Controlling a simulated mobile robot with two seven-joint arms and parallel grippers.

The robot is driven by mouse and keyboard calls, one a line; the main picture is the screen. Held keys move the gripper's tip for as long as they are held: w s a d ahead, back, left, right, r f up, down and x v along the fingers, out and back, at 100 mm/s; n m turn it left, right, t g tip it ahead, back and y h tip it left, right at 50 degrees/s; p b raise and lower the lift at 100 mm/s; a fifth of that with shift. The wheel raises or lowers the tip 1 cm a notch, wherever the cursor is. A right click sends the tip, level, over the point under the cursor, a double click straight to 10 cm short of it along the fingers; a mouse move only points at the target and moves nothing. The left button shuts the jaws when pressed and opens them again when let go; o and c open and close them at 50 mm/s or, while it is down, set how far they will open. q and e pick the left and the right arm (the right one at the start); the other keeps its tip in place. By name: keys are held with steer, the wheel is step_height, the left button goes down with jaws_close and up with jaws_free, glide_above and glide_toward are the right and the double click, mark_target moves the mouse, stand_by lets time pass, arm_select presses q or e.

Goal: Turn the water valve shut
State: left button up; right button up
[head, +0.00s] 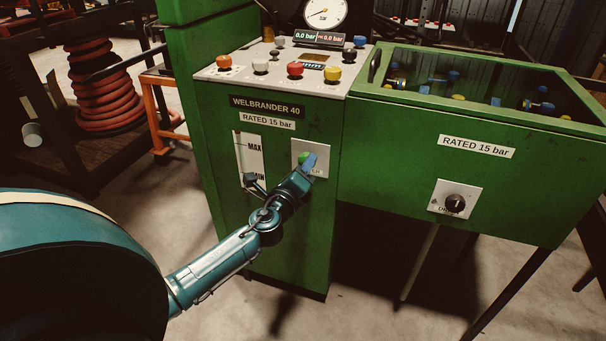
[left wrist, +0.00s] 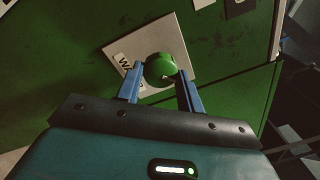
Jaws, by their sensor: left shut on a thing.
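The water valve is a round green knob (head: 304,159) on a pale square plate (head: 325,153) on the front of the green machine. In the left wrist view the green knob (left wrist: 160,68) sits between the two blue fingers, and the plate (left wrist: 150,42) behind it carries a partly covered label starting "WA". My left gripper (head: 308,165) reaches the plate from the lower left and is shut on the knob; it also shows in the left wrist view (left wrist: 161,74). In the head view the gripper hides part of the knob and plate. My right gripper is in neither view.
A level gauge (head: 251,158) marked MAX is left of the valve. The sloped panel above holds several coloured knobs, including a red one (head: 295,69), below a dial gauge (head: 324,12). A green tank with a black drain knob (head: 455,203) stands right.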

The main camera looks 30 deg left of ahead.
arm_select(q)
steer(key=shift+n+y+b, duration=0.3)
steer(key=shift+n+b, duration=0.75)
steer(key=shift+n, duration=3.65)
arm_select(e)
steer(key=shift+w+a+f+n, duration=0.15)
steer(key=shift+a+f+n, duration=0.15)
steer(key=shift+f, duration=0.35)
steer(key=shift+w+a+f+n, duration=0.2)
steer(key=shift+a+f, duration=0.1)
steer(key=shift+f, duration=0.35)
arm_select(q)
steer(key=shift+d+n, duration=0.1)
steer(key=shift+n, duration=0.2)
steer(key=o, duration=1)
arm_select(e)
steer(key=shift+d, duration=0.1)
